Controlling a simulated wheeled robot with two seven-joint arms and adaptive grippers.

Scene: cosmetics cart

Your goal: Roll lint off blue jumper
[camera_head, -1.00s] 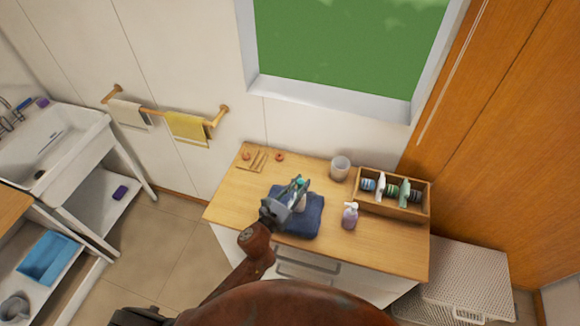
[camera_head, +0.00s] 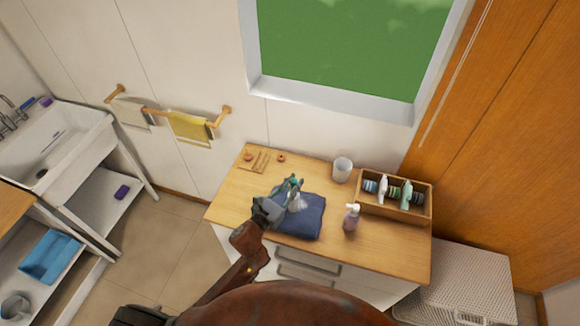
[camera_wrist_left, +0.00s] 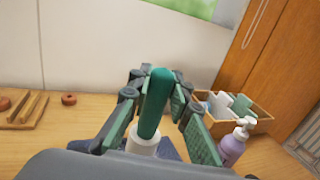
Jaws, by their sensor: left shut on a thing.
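The folded blue jumper (camera_head: 308,222) lies on the wooden top of the cart. My left gripper (camera_head: 291,187) is over the jumper's left part. It is shut on the lint roller, whose green handle (camera_wrist_left: 154,103) stands up between the fingers in the left wrist view. The roller's white head (camera_wrist_left: 142,141) is below the handle, over the jumper (camera_wrist_left: 168,148). Whether the head touches the cloth cannot be told. My right gripper is not in view.
A lilac pump bottle (camera_head: 351,218) stands right of the jumper. A wooden box (camera_head: 421,213) with several items and a clear cup (camera_head: 342,169) stand behind. A small wooden tray (camera_head: 255,162) is at the back left. The cart top (camera_head: 236,195) is free at the left.

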